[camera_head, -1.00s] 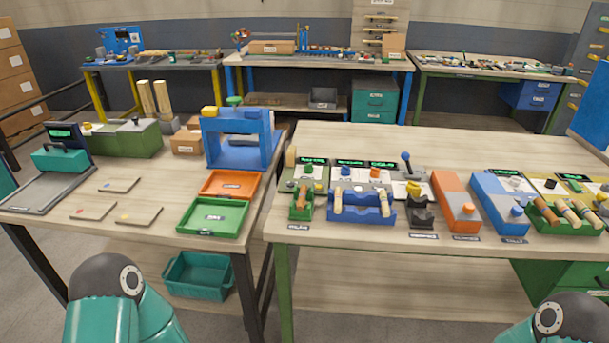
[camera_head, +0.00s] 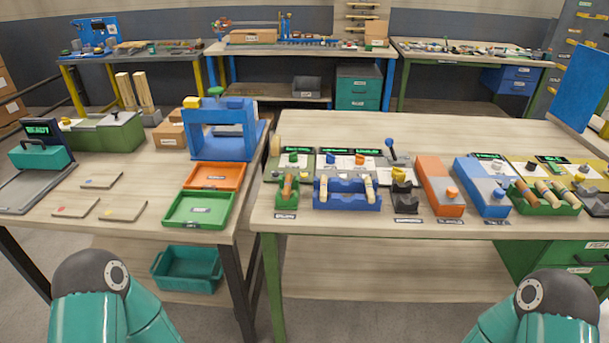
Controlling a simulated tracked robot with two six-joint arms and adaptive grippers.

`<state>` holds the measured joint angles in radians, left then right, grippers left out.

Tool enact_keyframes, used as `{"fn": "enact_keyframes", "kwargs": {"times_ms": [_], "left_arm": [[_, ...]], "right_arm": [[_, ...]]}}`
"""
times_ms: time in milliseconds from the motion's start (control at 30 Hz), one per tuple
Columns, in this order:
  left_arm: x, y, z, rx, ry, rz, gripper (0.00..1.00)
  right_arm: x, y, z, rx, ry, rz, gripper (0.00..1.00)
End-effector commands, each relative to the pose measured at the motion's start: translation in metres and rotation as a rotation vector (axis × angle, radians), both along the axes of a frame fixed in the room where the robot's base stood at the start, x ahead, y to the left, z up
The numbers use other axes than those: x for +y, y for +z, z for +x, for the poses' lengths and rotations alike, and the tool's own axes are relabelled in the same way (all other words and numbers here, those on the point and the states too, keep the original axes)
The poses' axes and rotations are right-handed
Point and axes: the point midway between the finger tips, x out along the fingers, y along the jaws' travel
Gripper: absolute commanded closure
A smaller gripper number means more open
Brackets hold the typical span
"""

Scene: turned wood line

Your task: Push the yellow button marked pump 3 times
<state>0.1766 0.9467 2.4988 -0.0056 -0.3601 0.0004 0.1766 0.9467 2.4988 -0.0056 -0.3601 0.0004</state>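Several yellow parts that could be buttons show, and I cannot read "pump" on any of them. One yellow knob (camera_head: 398,174) sits on a dark station in the middle of the right table. A yellow panel (camera_head: 528,171) with small controls stands at that table's right end, with a yellow piece (camera_head: 580,177) on it. Neither gripper is in view; only my teal and black arm parts show at the bottom corners, apart from the tables.
The right table (camera_head: 440,138) carries an orange box (camera_head: 438,180), a blue box (camera_head: 478,183) and trays of wooden pieces along its front. Its back half is clear. The left table (camera_head: 140,185) holds green and orange trays. A gap separates the tables.

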Motion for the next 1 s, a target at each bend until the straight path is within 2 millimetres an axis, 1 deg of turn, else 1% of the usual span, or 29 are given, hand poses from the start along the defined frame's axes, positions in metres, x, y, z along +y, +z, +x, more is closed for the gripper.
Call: {"fn": "enact_keyframes", "kwargs": {"times_ms": [33, 100, 167, 200, 1000], "left_arm": [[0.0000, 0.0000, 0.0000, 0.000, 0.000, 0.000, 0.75], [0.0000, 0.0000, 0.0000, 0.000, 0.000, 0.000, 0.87], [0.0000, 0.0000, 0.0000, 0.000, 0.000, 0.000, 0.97], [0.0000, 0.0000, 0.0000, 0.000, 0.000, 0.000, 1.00], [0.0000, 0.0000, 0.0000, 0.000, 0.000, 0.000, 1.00]], "right_arm": [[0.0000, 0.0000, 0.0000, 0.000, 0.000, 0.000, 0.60], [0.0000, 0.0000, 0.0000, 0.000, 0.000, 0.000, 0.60], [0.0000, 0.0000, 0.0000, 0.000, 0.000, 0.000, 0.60], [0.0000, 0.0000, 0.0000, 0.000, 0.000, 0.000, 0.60], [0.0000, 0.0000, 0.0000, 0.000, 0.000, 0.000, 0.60]]}}
